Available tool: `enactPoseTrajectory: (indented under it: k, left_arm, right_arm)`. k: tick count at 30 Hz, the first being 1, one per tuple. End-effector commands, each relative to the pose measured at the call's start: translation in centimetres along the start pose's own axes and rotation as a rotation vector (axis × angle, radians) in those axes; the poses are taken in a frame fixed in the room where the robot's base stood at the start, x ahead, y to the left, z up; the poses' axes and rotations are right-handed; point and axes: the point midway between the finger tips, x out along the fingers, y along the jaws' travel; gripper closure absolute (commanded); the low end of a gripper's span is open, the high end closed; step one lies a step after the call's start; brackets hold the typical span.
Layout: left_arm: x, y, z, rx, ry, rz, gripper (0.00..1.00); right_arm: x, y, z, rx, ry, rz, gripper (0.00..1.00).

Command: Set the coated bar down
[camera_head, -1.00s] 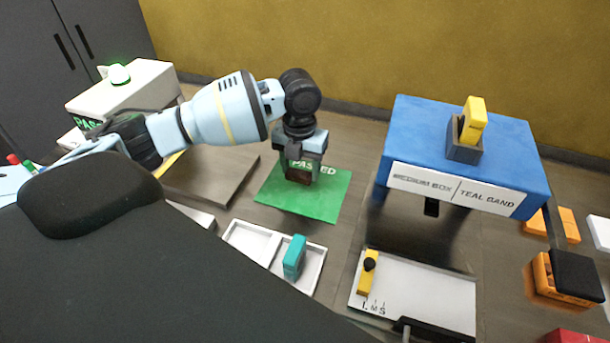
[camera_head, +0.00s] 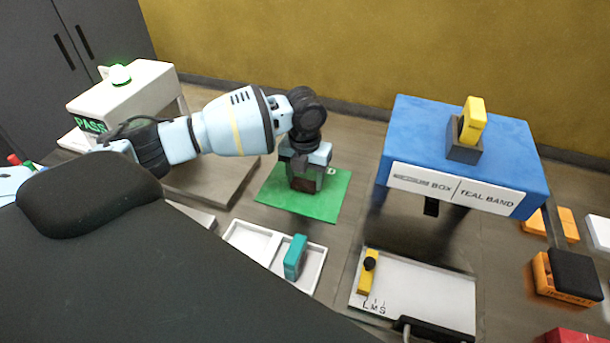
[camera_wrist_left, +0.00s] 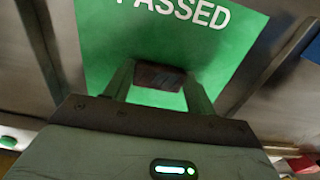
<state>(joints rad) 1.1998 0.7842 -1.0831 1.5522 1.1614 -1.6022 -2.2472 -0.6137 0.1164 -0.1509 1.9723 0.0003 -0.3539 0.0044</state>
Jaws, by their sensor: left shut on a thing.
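My left gripper (camera_head: 306,182) is over the green PASSED mat (camera_head: 330,202) in the head view, pointing down. It is shut on a dark brown coated bar (camera_head: 303,184), which shows between the fingers. In the left wrist view the bar (camera_wrist_left: 160,77) sits between the two fingertips (camera_wrist_left: 160,84), with the green mat (camera_wrist_left: 175,45) around it. The bar is at or just above the mat; I cannot tell whether it touches. The right gripper is not in view.
A white tray (camera_head: 249,240) with a teal block (camera_head: 295,257) stands in front of the mat. A blue stand (camera_head: 410,130) holding a yellow block (camera_head: 473,120) is to the right. A white machine with a green lamp (camera_head: 120,75) stands at the back left.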

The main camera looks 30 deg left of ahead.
Motion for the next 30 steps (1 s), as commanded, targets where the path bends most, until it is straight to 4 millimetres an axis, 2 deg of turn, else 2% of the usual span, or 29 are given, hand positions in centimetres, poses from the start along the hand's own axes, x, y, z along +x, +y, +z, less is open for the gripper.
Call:
enactPoseTrajectory:
  k: [1,6,17,20,30]
  left_arm:
    - [0.1,0.0,0.0,0.000,0.001,0.000,0.42]
    - [0.1,0.0,0.0,0.000,0.001,0.000,0.23]
    - [-0.6,0.0,0.0,0.000,-0.002,-0.001,0.23]
    - [-1.8,0.0,0.1,0.001,-0.003,-0.003,0.23]
    - [-8.4,0.0,0.1,-0.001,-0.003,-0.002,0.23]
  right_arm:
    - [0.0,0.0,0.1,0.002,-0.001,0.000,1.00]
    - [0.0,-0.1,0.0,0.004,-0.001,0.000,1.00]
    - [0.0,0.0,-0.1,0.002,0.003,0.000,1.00]
    - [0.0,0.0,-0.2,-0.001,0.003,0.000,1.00]
    - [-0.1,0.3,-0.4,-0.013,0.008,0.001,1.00]
